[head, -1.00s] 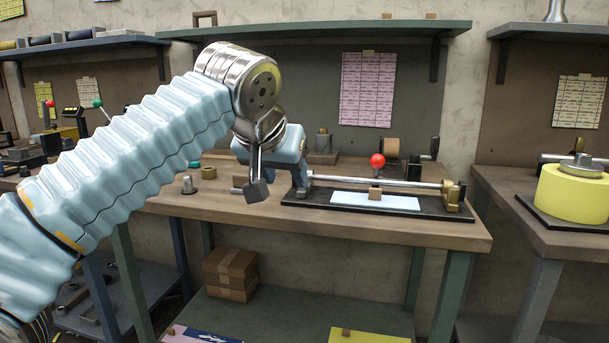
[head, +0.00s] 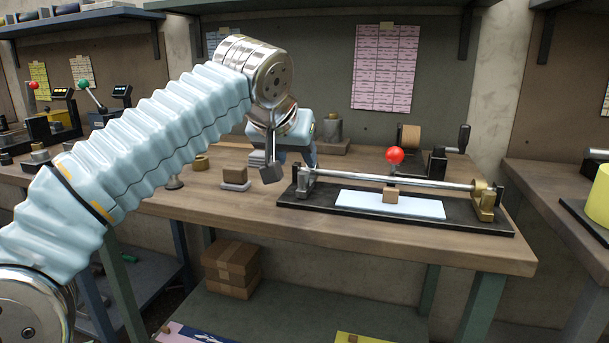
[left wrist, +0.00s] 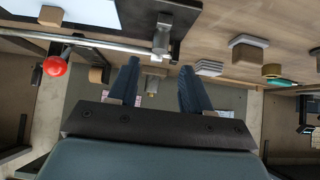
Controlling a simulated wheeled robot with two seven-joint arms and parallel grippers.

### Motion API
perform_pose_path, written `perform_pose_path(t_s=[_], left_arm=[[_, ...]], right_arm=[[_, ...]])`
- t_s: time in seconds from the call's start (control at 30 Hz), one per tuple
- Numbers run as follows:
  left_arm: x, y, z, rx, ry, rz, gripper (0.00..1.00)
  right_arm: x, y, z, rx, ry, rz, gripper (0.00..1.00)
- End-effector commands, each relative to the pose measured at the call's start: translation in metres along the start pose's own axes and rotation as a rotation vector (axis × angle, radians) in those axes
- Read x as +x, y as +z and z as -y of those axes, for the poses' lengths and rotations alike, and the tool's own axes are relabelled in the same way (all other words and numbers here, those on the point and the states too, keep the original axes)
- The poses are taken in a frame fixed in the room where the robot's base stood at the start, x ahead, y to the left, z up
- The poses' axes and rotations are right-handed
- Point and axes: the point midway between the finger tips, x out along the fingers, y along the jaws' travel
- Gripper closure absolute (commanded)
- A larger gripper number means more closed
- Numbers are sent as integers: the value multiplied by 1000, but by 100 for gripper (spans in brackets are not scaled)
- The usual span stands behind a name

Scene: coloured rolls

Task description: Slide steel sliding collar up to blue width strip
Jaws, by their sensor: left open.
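The steel rod (head: 420,183) runs along a black base on the bench, with a red ball (head: 395,155) and a tan block at its middle. The light blue strip (head: 415,207) lies flat on the base; it also shows in the left wrist view (left wrist: 93,10). A steel piece (head: 303,180), seemingly the collar, is at the rod's left end; it also shows in the left wrist view (left wrist: 161,36). I cannot clearly tell collar from end post. My left gripper (head: 297,157) is open and empty behind this end; its fingers are apart in the left wrist view (left wrist: 158,72).
A brass end block (head: 486,200) holds the rod's right end. A small block on a pale plate (head: 235,178) and a brass ring (head: 201,163) stand left on the bench (head: 400,243). A crank device (head: 448,155) stands behind. The bench front is clear.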

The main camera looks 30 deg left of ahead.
Motion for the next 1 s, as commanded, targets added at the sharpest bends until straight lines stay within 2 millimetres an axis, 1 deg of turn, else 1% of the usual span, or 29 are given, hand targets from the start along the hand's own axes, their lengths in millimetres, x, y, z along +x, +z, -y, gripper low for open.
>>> perform_pose_path(t_s=[0.03, 0.1, 0.2, 0.33, 0.5, 0.77, 0.87, 1.0], left_arm=[[14, 2, 0, 1, -2, 4, 51], [30, 2, 0, 1, -1, 3, 51], [50, 1, 0, 2, -1, 4, 51], [68, 0, 0, 2, 0, 1, 51], [79, 0, 0, 1, 1, 0, 51], [80, 0, 0, 1, 1, 0, 51], [80, 0, 0, 1, 1, 0, 65], [80, 0, 0, 1, 1, 0, 86]], right_arm=[[2, 0, -2, 1, 1, -1, 57], [4, -1, -2, 1, 2, -2, 57], [4, -1, -3, 2, 2, -3, 57], [5, -1, -4, 3, 3, -4, 57], [5, -2, -4, 3, 3, -4, 57], [5, -2, -4, 3, 3, -4, 57], [5, -2, -4, 3, 3, -4, 57], [5, -2, -4, 3, 3, -4, 57]])
